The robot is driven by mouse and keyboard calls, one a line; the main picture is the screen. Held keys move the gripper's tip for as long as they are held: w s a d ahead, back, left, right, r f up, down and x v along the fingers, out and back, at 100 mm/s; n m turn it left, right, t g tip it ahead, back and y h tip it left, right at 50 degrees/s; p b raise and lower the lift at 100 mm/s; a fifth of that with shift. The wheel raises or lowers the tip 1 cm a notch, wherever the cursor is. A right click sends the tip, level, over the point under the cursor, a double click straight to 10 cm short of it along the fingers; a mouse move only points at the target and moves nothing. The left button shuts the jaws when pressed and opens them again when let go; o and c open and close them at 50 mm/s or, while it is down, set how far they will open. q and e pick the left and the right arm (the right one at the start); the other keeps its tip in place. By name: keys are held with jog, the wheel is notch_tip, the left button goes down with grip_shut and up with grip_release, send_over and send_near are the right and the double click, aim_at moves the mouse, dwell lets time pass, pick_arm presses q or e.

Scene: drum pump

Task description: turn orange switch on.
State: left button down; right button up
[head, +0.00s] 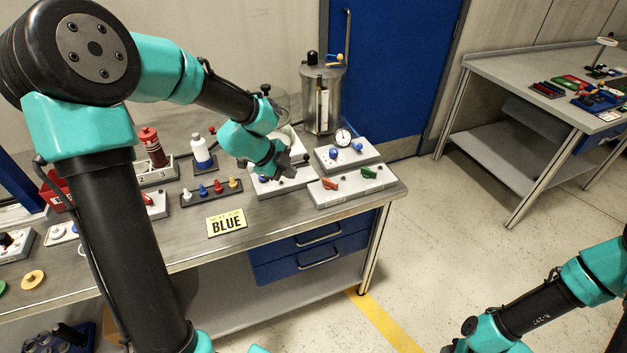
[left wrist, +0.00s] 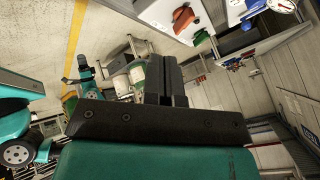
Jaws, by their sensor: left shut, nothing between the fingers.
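A red-orange switch lever (head: 330,184) sits on a light panel at the front right of the bench; no other clearly orange switch shows. It also shows at the top of the left wrist view (left wrist: 183,17). A green lever (head: 370,173) is on the same panel, to its right. My left gripper (head: 290,165) is shut and empty, above the neighbouring panel, to the left of and behind the red-orange lever. Its closed fingers (left wrist: 165,78) show in the left wrist view, apart from the lever. My right arm enters at the lower right; its fingers are out of view.
A panel with blue knobs (head: 358,147) and a gauge (head: 343,137) lies behind the levers. A metal tank (head: 320,95) stands at the back. A strip of coloured pegs (head: 212,192) and a yellow BLUE sign (head: 226,222) lie to the left.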

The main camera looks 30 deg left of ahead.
pick_arm(q)
jog(key=shift+d, duration=0.1)
send_near(325, 186)
jog(key=f, duration=0.1)
jog(key=s+d+f, duration=0.1)
jog(key=f, duration=0.2)
jog(key=shift+s+d+f, duration=0.25)
jog(key=shift+d+f, duration=0.05)
jog(key=shift+d, duration=0.1)
jog(key=w, duration=0.3)
jog(key=shift+w+d, duration=0.15)
jog(key=shift+d, duration=0.1)
jog(key=shift+w, duration=0.4)
jog(key=shift+d, duration=0.1)
